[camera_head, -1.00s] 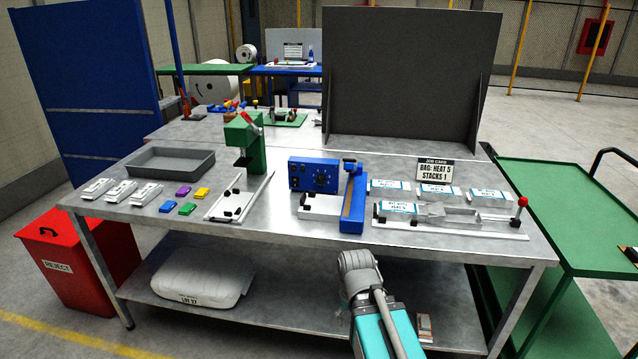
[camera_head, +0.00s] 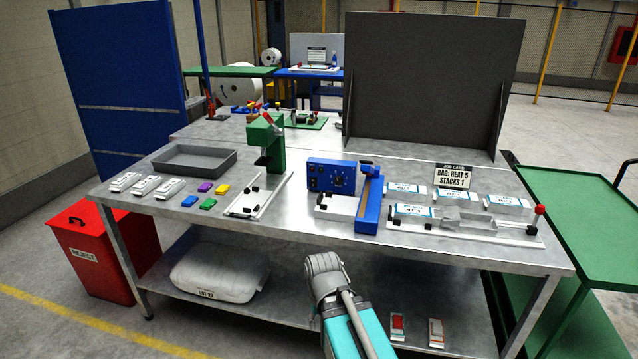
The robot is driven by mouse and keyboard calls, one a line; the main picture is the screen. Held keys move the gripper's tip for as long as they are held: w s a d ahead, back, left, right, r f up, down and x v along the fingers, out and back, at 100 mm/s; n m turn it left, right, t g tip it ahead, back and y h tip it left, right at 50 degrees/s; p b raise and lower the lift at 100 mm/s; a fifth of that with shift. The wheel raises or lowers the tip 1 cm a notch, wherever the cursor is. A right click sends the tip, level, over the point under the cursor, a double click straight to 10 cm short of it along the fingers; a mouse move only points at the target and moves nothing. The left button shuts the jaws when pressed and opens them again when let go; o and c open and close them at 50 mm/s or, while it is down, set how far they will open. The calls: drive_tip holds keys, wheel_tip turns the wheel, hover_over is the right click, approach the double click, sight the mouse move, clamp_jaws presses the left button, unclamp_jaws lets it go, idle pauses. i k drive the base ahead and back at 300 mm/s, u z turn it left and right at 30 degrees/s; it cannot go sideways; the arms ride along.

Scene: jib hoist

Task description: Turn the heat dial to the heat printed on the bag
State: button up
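The heat dial (camera_head: 342,181) is a dark round knob on the front of the blue sealer box (camera_head: 318,184); its setting is too small to read. The blue sealing arm (camera_head: 370,205) stands right of the box. White labelled bags (camera_head: 406,188) lie on the bench to the right; one in front (camera_head: 415,211) has print too small to read surely. My arm shows at the bottom centre, in front of the bench and well short of the dial; no gripper fingers show.
The steel bench (camera_head: 290,225) has a grey tray (camera_head: 194,159), a green press (camera_head: 266,142) and small coloured blocks on its left. A grey upright panel (camera_head: 425,80) stands behind. A red reject bin (camera_head: 95,255) is left, a green cart (camera_head: 590,215) right.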

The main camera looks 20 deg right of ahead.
sight(338, 179)
drive_tip(key=u, duration=0.8)
drive_tip(key=k, duration=0.7)
drive_tip(key=z, duration=0.7)
drive_tip(key=i, duration=1)
drive_tip(key=u, duration=0.05)
